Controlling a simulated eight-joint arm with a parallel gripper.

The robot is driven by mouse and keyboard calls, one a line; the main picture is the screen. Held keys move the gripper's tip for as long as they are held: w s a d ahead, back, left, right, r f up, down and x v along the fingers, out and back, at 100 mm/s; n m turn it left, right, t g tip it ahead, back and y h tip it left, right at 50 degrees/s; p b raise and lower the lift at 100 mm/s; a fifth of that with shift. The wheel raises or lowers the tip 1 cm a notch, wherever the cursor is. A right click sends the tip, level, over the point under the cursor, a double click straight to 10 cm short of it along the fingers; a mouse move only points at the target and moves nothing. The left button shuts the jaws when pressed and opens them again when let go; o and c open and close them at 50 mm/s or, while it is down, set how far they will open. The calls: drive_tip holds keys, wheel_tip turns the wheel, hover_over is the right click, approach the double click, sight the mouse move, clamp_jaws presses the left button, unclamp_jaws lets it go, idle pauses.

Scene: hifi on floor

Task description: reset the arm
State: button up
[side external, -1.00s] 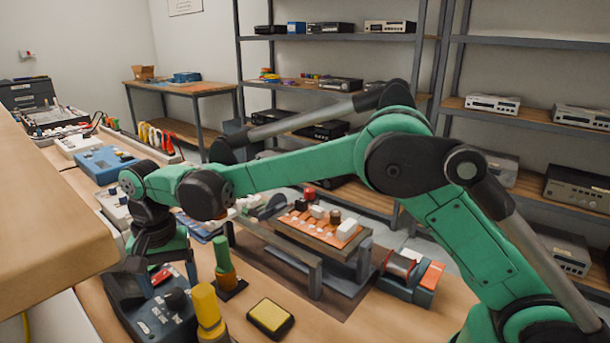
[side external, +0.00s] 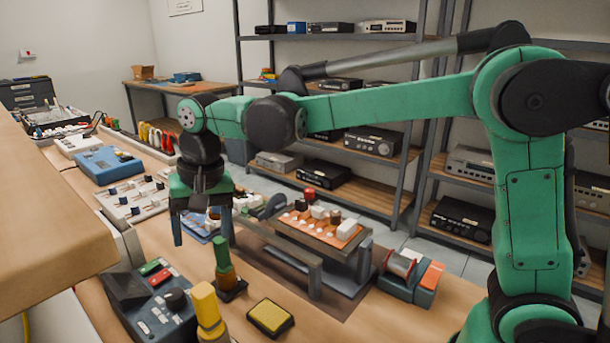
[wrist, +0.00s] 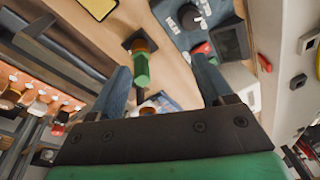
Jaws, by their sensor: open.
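My gripper (side external: 203,226) hangs pointing down over the left part of the bench, above the bench surface, with its two blue-grey fingers apart and nothing between them. In the wrist view its fingers (wrist: 160,88) are also spread and empty. My green arm reaches in from the right, with its elbow raised high. The gripper is behind a dark control box (side external: 155,305) and to the left of a circuit board in a holder (side external: 310,226). It touches nothing that I can see.
A green screwdriver-like tool (side external: 223,262), a yellow-topped tool (side external: 207,310) and a yellow sponge (side external: 270,317) stand on the near bench. A blue device (side external: 108,165) and a white switch panel (side external: 132,197) lie to the left. Shelves with hifi units fill the back.

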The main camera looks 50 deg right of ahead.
drive_tip(key=s+d+f+n+t, duration=0.2)
drive_tip(key=s+d+n+t, duration=0.3)
drive_tip(key=s+d, duration=0.4)
drive_tip(key=s, duration=0.3)
drive_tip(key=shift+d, duration=0.4)
